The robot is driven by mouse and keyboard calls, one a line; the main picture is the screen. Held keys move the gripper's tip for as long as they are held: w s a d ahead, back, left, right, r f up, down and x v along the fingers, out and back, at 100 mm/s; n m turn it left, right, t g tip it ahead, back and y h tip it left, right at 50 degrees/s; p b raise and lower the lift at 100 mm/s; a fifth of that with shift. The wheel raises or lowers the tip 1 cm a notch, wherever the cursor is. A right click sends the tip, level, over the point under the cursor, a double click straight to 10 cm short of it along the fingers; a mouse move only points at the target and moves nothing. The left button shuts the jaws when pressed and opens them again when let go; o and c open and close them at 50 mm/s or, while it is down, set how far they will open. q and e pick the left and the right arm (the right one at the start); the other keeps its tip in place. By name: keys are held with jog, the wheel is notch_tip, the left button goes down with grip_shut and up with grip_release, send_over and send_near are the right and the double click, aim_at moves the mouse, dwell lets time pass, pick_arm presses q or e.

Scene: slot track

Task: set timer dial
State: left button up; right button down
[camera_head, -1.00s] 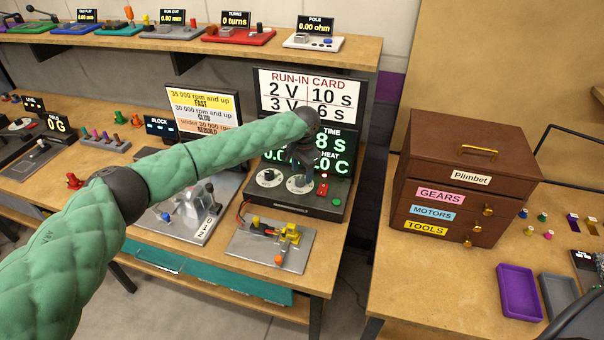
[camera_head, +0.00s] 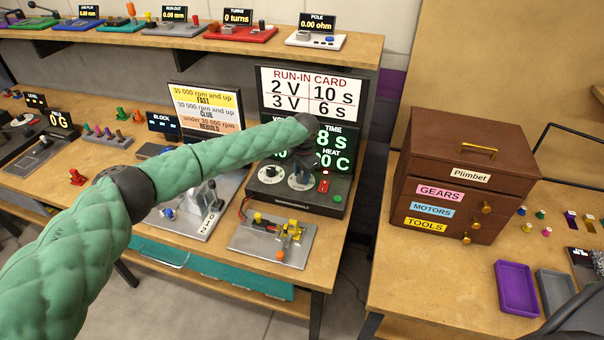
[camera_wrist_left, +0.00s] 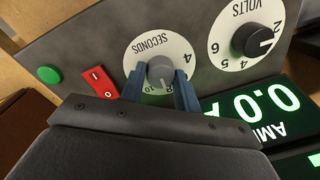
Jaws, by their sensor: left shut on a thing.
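The timer dial (camera_wrist_left: 161,71) is a grey knob on a white round scale marked SECONDS, seen upside down in the left wrist view. My left gripper (camera_wrist_left: 160,88) has its two blue fingers on either side of this knob, shut on it. In the head view the gripper (camera_head: 302,181) reaches down to the dial's white scale (camera_head: 293,186) and hides much of the knob. The display (camera_head: 334,142) behind reads TIME 8 S, partly covered by my wrist. The run-in card (camera_head: 312,94) lists 2 V 10 S and 3 V 6 S.
The black VOLTS dial (camera_wrist_left: 260,40) sits beside the timer dial, its mark near 2. On the other side are a red switch (camera_wrist_left: 99,82) and a green button (camera_wrist_left: 49,74). A metal plate with a yellow fixture (camera_head: 291,230) lies in front of the panel.

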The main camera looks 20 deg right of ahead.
jog(key=shift+w+f, duration=0.1)
pick_arm(q)
jog(key=shift+m+b, duration=0.3)
jog(key=shift+m, duration=0.1)
jog(key=m+b, duration=0.1)
jog(key=m, duration=0.1)
jog(key=shift+m+b, duration=0.3)
jog(key=shift+m+h+b, duration=0.3)
jog(key=shift+m+b, duration=0.2)
jog(key=shift+m, duration=0.7)
jog(key=shift+r+m+b, duration=0.1)
jog(key=shift+m+b, duration=0.4)
jog(key=shift+m, duration=1)
pick_arm(e)
jog(key=w+a+r, duration=0.3)
jog(key=w+r, duration=0.1)
jog(key=r, duration=0.3)
jog(key=shift+w+a, duration=0.25)
pick_arm(q)
jog(key=o, duration=1)
jog(key=shift+c, duration=0.2)
jog(key=shift+r, duration=0.1)
pick_arm(e)
jog(key=shift+f, duration=0.1)
